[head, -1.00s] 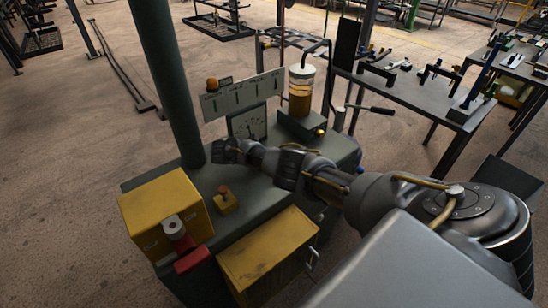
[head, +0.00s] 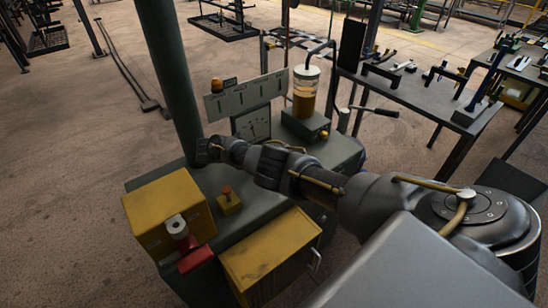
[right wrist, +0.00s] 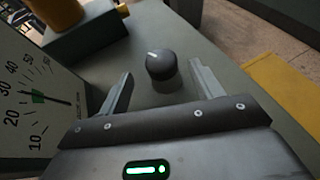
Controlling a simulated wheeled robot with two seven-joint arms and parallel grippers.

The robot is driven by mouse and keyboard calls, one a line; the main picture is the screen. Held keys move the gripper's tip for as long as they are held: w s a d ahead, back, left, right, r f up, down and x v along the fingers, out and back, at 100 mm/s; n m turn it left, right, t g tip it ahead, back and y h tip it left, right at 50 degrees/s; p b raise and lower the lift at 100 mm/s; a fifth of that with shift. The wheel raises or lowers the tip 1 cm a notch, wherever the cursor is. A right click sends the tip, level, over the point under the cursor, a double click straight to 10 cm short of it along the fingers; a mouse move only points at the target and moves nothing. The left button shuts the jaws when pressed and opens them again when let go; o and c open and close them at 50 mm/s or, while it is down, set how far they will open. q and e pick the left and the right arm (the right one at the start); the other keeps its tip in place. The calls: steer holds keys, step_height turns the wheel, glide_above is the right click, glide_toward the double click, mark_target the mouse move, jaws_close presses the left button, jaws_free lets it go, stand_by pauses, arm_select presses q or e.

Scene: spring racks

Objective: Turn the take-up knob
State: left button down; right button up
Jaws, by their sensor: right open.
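The take-up knob is a black round knob (right wrist: 161,65) with a white mark on top, standing on the grey-green console top (right wrist: 215,70). It shows in the right wrist view just beyond and between my fingertips. My right gripper (right wrist: 160,71) is open, with one finger to either side of the knob's near side and clear space between. In the head view my right gripper (head: 208,150) is over the console beside the green post; the knob cannot be made out there, probably hidden by the hand. My left gripper is not in view.
A dial gauge (right wrist: 35,105) stands close left of my gripper. An oil jar (head: 305,92) stands on a box behind. A yellow box (head: 168,212) with a red lever (head: 195,258), an orange button (head: 228,193) and a yellow drawer (head: 270,255) are nearer.

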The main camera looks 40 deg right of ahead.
steer(key=shift+b+v, duration=0.4)
steer(key=shift+v, duration=1.8)
